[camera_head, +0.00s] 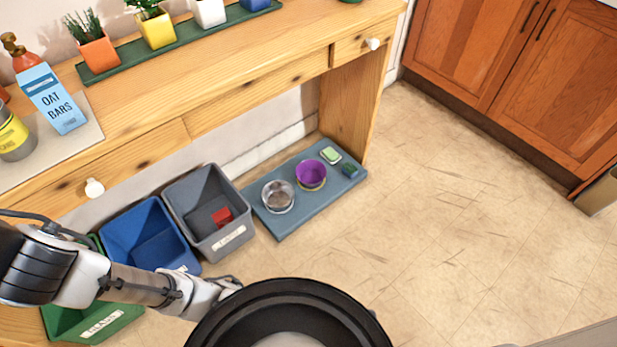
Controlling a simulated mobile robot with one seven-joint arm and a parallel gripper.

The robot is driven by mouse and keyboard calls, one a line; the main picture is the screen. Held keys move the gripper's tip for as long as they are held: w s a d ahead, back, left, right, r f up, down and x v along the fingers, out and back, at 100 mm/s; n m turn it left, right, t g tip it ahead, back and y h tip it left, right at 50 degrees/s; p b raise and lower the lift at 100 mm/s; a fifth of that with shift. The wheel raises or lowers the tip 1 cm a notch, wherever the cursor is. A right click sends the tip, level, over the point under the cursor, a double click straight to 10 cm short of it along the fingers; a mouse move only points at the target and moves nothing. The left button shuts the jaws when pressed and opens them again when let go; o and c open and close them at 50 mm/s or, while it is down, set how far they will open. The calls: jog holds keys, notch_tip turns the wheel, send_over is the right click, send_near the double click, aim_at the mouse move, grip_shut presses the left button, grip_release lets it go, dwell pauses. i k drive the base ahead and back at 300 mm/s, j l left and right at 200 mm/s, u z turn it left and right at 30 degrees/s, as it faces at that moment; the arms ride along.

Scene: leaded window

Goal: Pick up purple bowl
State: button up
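The purple bowl (311,173) sits toward the right part of a low blue-grey mat (290,222) on the floor, under the wooden desk. A yellowish edge shows beneath the bowl; I cannot tell whether it is part of it. My arm reaches in from the left, and its gripper end (229,284) is low in the picture, well to the lower left of the bowl and apart from it. My own round black body part partly hides that end, so its fingers cannot be made out.
A metal bowl (278,196) stands left of the purple one. A green-and-white item (331,155) and a dark green block (349,170) lie to its right. Grey (229,240), blue (184,263) and green (110,328) bins stand left. The desk (240,95) overhangs; floor at right is clear.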

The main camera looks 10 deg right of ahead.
aim_at(310, 172)
jog(key=i+l+u, duration=0.1)
jog(key=i+l, duration=0.25)
jog(key=l, duration=0.3)
jog(key=i+l+u, duration=0.15)
jog(key=l, duration=0.2)
jog(key=i+l, duration=0.25)
jog(key=i+l+u, duration=0.15)
jog(key=l, duration=0.3)
jog(key=i, duration=0.5)
